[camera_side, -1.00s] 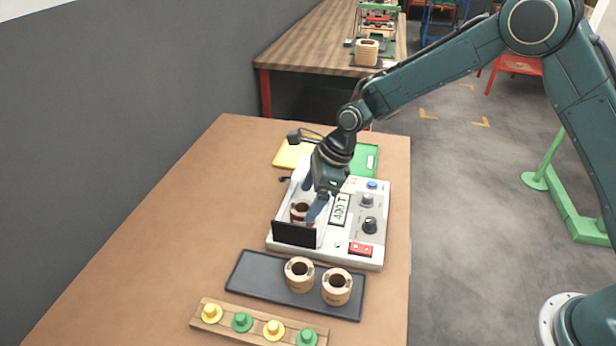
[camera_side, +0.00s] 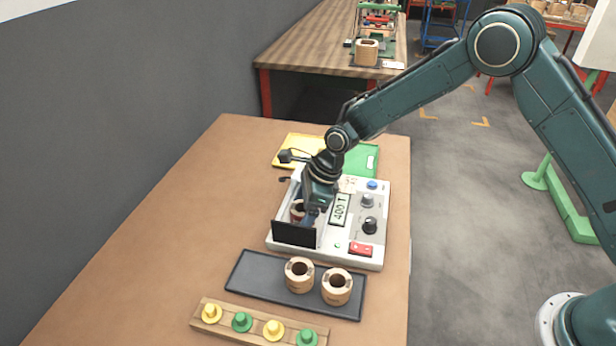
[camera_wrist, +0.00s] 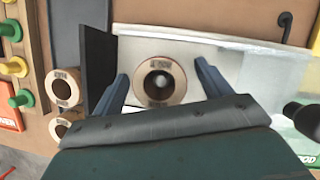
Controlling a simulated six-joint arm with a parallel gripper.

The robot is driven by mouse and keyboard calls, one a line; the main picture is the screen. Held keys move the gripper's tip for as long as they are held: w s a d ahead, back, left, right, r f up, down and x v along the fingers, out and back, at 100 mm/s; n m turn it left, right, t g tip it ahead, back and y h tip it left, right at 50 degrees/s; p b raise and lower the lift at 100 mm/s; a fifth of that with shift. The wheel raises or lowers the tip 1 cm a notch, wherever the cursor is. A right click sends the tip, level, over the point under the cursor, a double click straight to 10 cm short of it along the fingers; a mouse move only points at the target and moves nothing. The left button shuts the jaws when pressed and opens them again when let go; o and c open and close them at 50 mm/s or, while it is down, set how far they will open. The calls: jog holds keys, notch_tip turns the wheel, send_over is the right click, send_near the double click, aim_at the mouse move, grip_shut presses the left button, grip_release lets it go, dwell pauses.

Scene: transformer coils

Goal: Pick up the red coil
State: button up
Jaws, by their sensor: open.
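The coil inside the white tester's open bay shows dark red on its side in the side view (camera_side: 297,209), mostly hidden behind my gripper and a black panel. In the wrist view its pale round end and dark hole face me (camera_wrist: 143,78). My gripper (camera_wrist: 161,88) is open, with one blue finger on each side of the coil and a visible gap on both sides. In the side view my gripper (camera_side: 309,214) is low over the bay.
The white tester (camera_side: 352,259) has a display, knobs and a red switch. A black panel (camera_side: 293,234) stands at its front. Two tan coils (camera_side: 299,275) stand on a dark tray (camera_side: 252,275). A wooden rack (camera_side: 257,333) holds yellow and green pegs. Yellow (camera_side: 290,150) and green (camera_side: 366,160) trays lie behind.

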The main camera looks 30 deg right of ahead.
jog(key=c, duration=1.3)
jog(key=shift+o, duration=0.2)
jog(key=shift+r, duration=0.15)
notch_tip(320, 180, up, 20)
